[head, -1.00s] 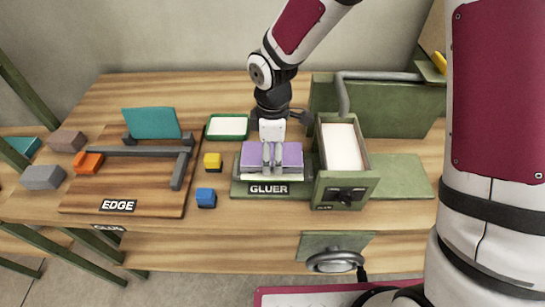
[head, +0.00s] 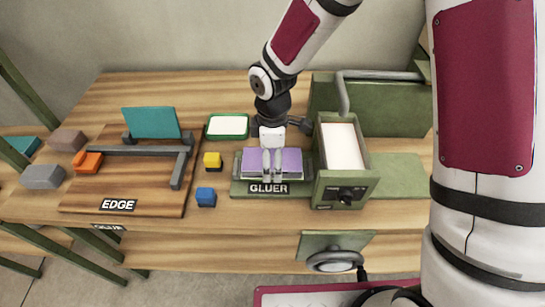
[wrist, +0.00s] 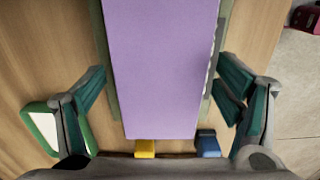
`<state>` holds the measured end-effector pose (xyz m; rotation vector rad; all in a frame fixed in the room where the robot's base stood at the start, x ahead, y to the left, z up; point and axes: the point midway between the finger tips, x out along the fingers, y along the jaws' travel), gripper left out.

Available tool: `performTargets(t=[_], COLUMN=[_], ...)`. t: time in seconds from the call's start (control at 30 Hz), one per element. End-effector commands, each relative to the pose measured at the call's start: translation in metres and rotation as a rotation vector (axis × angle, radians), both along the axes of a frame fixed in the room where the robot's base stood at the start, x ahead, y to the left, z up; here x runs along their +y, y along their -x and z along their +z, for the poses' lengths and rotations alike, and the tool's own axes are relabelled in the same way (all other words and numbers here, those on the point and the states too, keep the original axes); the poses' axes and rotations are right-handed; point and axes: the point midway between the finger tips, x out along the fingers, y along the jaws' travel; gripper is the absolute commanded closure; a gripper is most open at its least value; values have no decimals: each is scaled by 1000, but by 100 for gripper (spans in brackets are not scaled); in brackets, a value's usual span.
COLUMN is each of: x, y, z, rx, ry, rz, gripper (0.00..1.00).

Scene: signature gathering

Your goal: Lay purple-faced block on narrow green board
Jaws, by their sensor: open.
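The purple-faced block (head: 290,160) lies flat, purple side up, on the narrow green board (head: 240,189) labelled GLUER. In the wrist view the purple face (wrist: 165,65) fills the middle, with strips of the green board showing along its sides. My gripper (head: 272,176) is over the block, pointing down. In the wrist view its fingers (wrist: 165,95) are spread, one on each side of the block, with gaps between them and its edges. The block's underside is hidden.
A green box with a pale top (head: 342,145) stands just right of the board. A yellow cube (head: 212,160) and a blue cube (head: 206,197) sit to its left. A green-rimmed tray (head: 228,126) lies behind; the EDGE board (head: 160,200) is farther left.

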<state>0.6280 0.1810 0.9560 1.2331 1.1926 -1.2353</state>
Motion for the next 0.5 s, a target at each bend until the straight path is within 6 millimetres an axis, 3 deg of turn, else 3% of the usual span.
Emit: performTargets(t=[0.17,0.5], x=[0,0], y=[-2,-1], z=[18,87], rx=[-5,-5], ry=[-2,-1], rz=[-2,-2], gripper=[15,15])
